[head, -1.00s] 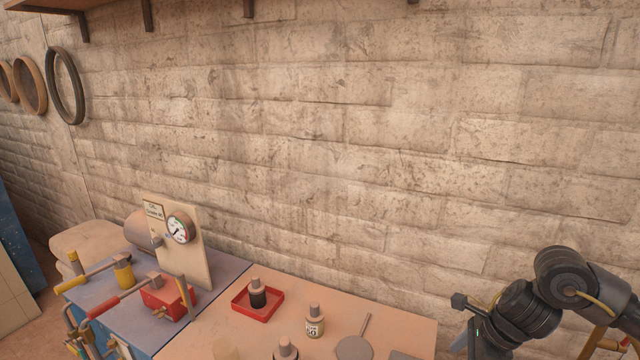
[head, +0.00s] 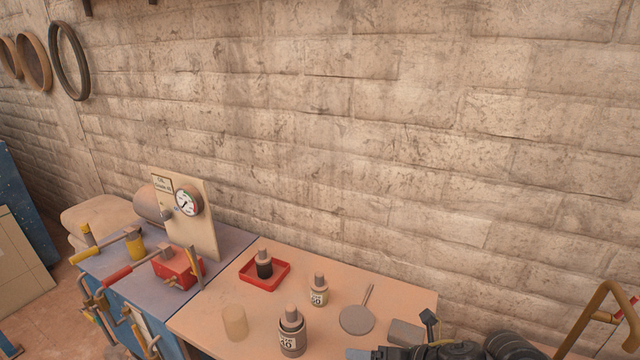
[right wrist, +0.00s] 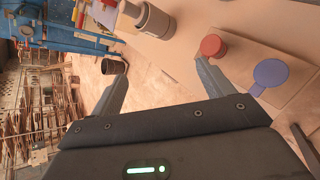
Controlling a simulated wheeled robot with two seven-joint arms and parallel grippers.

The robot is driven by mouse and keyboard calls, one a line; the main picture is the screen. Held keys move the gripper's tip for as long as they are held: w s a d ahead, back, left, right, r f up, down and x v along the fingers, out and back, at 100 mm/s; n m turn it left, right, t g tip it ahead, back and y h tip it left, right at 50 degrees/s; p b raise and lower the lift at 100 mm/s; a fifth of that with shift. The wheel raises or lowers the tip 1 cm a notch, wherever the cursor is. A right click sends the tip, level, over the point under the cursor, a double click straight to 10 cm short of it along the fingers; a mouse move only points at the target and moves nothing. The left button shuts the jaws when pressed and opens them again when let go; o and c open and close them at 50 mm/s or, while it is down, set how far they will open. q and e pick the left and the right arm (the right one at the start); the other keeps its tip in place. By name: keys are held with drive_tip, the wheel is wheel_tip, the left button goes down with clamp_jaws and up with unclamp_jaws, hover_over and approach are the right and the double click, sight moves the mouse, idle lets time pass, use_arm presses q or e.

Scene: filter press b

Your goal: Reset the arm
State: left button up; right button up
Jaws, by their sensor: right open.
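My right arm (head: 485,347) comes in low at the bottom right of the head view, in front of the table's right end. The head view cuts most of it off and does not clearly show its fingers. In the right wrist view my right gripper (right wrist: 161,66) is open, with nothing between its spread fingers. It points past the table edge, with floor showing between and below the fingers. My left gripper and left arm are not in the head view.
The table (head: 215,312) holds a red tray (head: 247,281) with a dark bottle, a small bottle (head: 318,291), a larger bottle (head: 292,333), a beige cup (head: 235,322) and a round paddle (head: 357,319). A brick wall stands behind.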

drive_tip(key=s+d+f+m+g+h, duration=0.1)
drive_tip(key=s+d+f+m+h, duration=0.3)
drive_tip(key=s+m, duration=0.6)
drive_tip(key=s+d+f+m+g+h, duration=0.1)
drive_tip(key=s+d+f+m, duration=0.4)
drive_tip(key=m, duration=0.8)
drive_tip(key=s+d+f+m+g+h, duration=0.1)
drive_tip(key=s+d+f+m+h, duration=0.3)
drive_tip(key=s+m, duration=0.6)
wheel_tip(320, 180, down, 31)
drive_tip(key=m+g+b, duration=0.2)
drive_tip(key=b, duration=0.4)
drive_tip(key=s+d+f+b, duration=0.3)
drive_tip(key=s+f+b, duration=0.1)
drive_tip(key=s+f, duration=1.2)
wheel_tip(320, 180, down, 5)
drive_tip(key=shift+s+d+r+g+y, duration=0.2)
drive_tip(key=shift+s+g+y, duration=0.1)
drive_tip(key=shift+g, duration=0.1)
